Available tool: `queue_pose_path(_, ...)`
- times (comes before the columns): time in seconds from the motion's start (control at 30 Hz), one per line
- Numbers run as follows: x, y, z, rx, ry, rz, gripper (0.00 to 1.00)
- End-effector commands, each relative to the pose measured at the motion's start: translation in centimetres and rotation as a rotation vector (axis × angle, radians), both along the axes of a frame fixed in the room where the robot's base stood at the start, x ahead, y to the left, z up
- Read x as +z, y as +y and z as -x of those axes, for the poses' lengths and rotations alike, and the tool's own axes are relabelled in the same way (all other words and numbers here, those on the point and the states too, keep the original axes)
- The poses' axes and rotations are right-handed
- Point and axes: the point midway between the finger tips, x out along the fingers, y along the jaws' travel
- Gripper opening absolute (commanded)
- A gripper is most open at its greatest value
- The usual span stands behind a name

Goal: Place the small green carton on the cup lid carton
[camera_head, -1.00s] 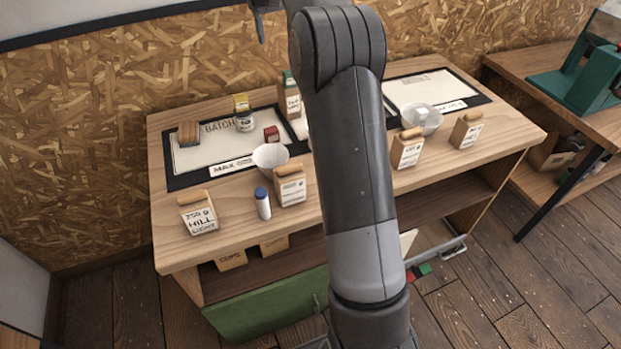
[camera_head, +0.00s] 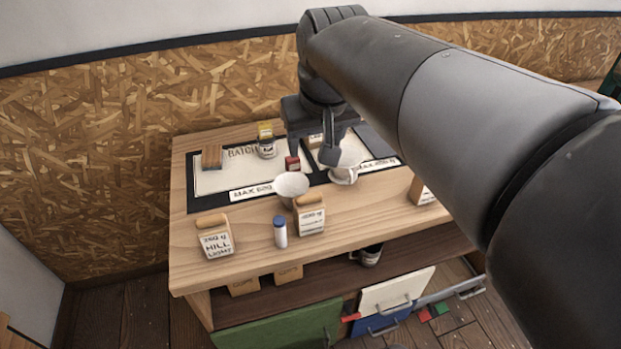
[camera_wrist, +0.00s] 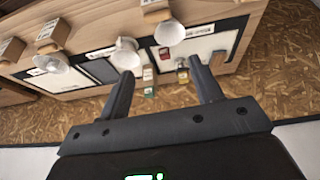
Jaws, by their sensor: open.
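A small green item (camera_wrist: 149,92), likely the green carton, shows in the wrist view at the end of a tan labelled carton (camera_wrist: 148,72). I cannot tell whether it rests on that carton or stands behind it. In the head view my gripper hides the green item, and only part of the tan carton (camera_head: 315,141) shows. My gripper (camera_head: 328,150) is open with nothing held, over the back middle of the bench. In the wrist view its fingers (camera_wrist: 161,70) spread to either side of the green item, apart from it. I cannot read which carton is for cup lids.
A red box (camera_head: 292,163), a yellow-topped tin (camera_head: 266,142) and a white cone-shaped cup (camera_head: 291,186) stand nearby. Paper bags (camera_head: 215,240) and a blue-capped bottle (camera_head: 280,232) line the front of the bench (camera_head: 190,255). Brown cartons (camera_head: 243,286) sit on the shelf below.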

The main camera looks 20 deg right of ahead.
Motion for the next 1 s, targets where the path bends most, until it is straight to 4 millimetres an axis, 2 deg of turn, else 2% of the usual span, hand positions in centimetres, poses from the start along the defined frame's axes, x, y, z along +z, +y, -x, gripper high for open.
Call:
queue_pose_path(0.03,-1.0,0.2,2.0,-0.001,-0.016,-0.005,0.59)
queue_pose_path(0.2,-4.6,0.6,6.9,-0.004,-0.06,-0.022,0.59)
queue_pose_path(0.4,-7.6,0.8,9.9,-0.007,-0.087,-0.035,0.59)
queue_pose_path(0.53,-8.2,0.8,10.4,-0.008,-0.092,-0.038,0.59)
queue_pose_path(1.0,-8.2,0.8,10.4,-0.008,-0.092,-0.038,0.59)
